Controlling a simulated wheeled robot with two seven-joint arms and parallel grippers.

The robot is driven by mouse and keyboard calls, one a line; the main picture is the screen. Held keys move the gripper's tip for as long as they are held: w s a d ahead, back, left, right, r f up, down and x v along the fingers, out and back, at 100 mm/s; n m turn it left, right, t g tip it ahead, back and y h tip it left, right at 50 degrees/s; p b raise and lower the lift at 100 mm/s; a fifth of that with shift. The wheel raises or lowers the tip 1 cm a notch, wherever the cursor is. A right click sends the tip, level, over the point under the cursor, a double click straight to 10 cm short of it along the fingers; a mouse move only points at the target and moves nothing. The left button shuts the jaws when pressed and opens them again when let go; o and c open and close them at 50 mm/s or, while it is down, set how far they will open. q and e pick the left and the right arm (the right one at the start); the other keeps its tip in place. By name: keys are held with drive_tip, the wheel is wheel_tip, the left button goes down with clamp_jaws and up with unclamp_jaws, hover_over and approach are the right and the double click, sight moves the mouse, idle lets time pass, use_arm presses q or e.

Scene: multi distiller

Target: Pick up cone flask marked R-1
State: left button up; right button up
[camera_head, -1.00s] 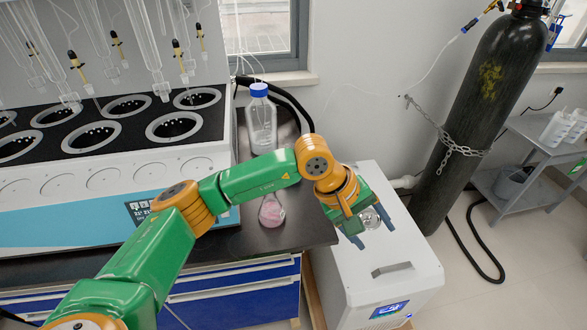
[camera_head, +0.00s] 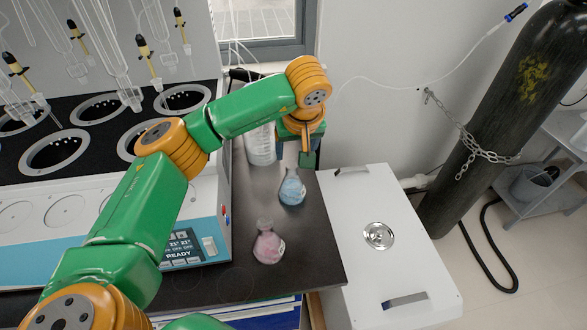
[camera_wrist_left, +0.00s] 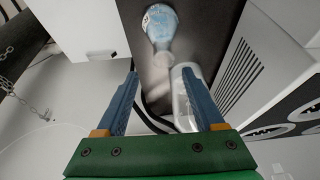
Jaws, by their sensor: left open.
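A conical flask with pink contents (camera_head: 268,246) stands upright on the dark bench near its front. A conical flask with blue contents (camera_head: 292,189) stands behind it, to the right; it also shows at the top of the left wrist view (camera_wrist_left: 160,24). I cannot read a mark R-1 on either. My left gripper (camera_head: 307,159) is just behind the blue flask, partly hidden by its own wrist. In the left wrist view its fingers (camera_wrist_left: 160,74) are apart and empty, with the blue flask beyond the tips. My right gripper is not in view.
A clear bottle (camera_head: 261,146) stands behind my left arm and shows near one finger in the left wrist view (camera_wrist_left: 186,98). The distiller (camera_head: 190,215) borders the bench on the left. A white cabinet (camera_head: 375,275) stands lower right, and a chained black gas cylinder (camera_head: 490,120) beyond.

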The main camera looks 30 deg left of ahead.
sight(292, 166)
use_arm(q)
drive_tip(key=f+p, duration=0.1)
drive_tip(key=f, duration=0.1)
drive_tip(key=a+f+p, duration=0.1)
drive_tip(key=f, duration=0.2)
drive_tip(key=shift+f, duration=0.25)
drive_tip(key=shift+w+a+f, duration=0.2)
drive_tip(key=shift+w+f, duration=0.15)
drive_tip(key=shift+f, duration=0.05)
drive_tip(key=shift+s+d+r, duration=0.1)
clamp_jaws()
idle(0.7)
